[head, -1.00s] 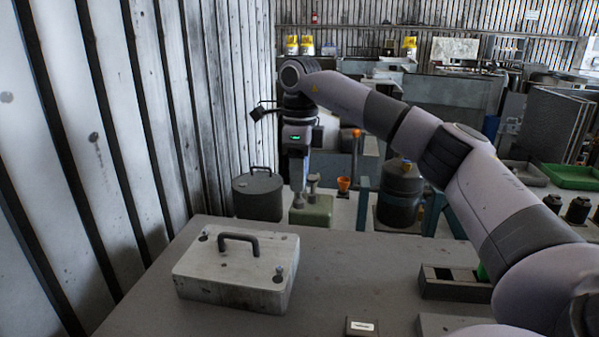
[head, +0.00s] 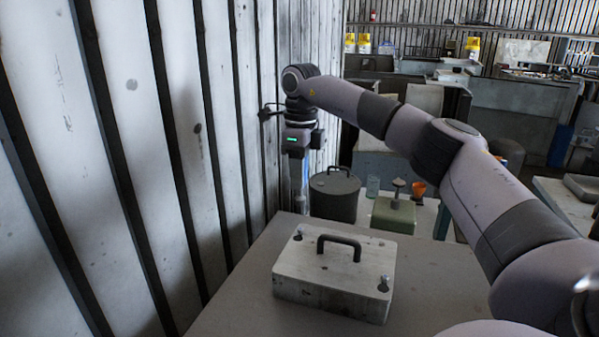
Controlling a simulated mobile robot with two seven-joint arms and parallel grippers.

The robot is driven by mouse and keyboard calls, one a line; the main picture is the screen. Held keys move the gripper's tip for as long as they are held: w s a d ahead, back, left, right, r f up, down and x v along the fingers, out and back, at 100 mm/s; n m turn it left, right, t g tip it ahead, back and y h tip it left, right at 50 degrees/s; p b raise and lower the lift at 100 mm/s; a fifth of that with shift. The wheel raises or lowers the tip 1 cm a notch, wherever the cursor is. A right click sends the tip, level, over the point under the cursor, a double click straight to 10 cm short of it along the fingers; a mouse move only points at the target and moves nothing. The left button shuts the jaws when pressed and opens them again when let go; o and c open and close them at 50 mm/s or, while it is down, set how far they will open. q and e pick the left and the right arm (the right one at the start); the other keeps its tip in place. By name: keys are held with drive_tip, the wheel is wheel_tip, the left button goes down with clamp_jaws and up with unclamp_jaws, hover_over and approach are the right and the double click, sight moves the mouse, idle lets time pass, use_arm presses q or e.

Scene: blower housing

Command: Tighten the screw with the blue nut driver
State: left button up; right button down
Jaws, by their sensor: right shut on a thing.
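The blower housing (head: 331,296) is a pale, worn block with a dark handle (head: 339,241) on top, resting on the grey table. One screw (head: 299,233) stands at its back left corner and another (head: 383,284) at its front right corner. My right gripper (head: 299,193) points down above and behind the back left corner, apart from the housing. It is shut on a narrow thing; a bluish strip between the fingers looks like the blue nut driver (head: 305,172), mostly hidden. Its tip cannot be made out. My left gripper is not in view.
A corrugated wall (head: 130,150) runs close along the left. Behind the table stand a dark lidded drum (head: 334,198), a green box (head: 393,215) and an orange cup (head: 418,188). The grey table (head: 235,305) is bare left of the housing.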

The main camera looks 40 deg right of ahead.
sight(300, 197)
drive_tip(key=shift+f, duration=2.9)
drive_tip(key=shift+f, duration=0.3)
drive_tip(key=n, duration=0.5)
drive_tip(key=shift+n, duration=0.4)
drive_tip(key=n, duration=0.5)
drive_tip(key=shift+n, duration=0.4)
drive_tip(key=n, duration=0.6)
drive_tip(key=shift+n, duration=0.4)
drive_tip(key=shift+f, duration=0.15)
drive_tip(key=shift+f, duration=0.25)
